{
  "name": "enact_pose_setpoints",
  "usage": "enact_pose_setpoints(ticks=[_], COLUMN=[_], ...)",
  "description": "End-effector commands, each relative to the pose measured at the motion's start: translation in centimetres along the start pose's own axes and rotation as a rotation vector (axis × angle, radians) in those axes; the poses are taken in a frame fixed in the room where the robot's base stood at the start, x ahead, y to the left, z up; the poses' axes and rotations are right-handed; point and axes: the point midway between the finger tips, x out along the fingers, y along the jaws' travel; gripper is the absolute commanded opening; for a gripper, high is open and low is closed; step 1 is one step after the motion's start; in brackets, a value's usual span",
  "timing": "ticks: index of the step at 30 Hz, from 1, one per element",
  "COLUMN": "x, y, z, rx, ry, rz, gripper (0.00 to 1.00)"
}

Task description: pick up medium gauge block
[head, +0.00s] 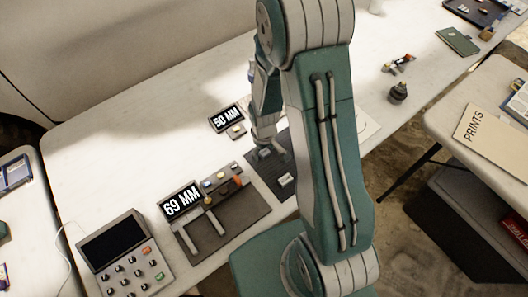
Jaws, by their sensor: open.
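A dark mat (258,181) lies on the white table, partly hidden behind my arm. A small pale block (286,180) sits on its front part, and a smaller grey block (264,153) sits farther back. They look like gauge blocks, but I cannot tell which is the medium one, and others may be hidden. My gripper (265,140) points down just above the back of the mat, close to the grey block. The fingers are small and partly covered by my arm. They look open, and I see nothing held between them.
A "69 MM" display (181,202) stands with a dark measuring fixture (232,213) left of the mat. A "50 MM" display (227,119) is behind it. A control box (125,254) sits front left.

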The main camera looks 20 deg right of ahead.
Motion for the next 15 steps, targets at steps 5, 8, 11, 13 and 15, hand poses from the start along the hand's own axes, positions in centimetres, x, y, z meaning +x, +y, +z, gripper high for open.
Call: enact_pose_setpoints(ticks=[5, 8, 11, 13, 15], x=[-0.03, -0.04, -0.01, 0.0, 0.0], y=[0.01, 0.01, 0.01, 0.01, 0.01], z=[-0.01, -0.01, -0.02, -0.01, -0.01], rx=[0.0, 0.0, 0.0, 0.0, 0.0], ry=[0.0, 0.0, -0.001, -0.001, -0.001], rz=[0.0, 0.0, 0.0, 0.0, 0.0], gripper=[0.52, 0.07, 0.02, 0.02, 0.02])
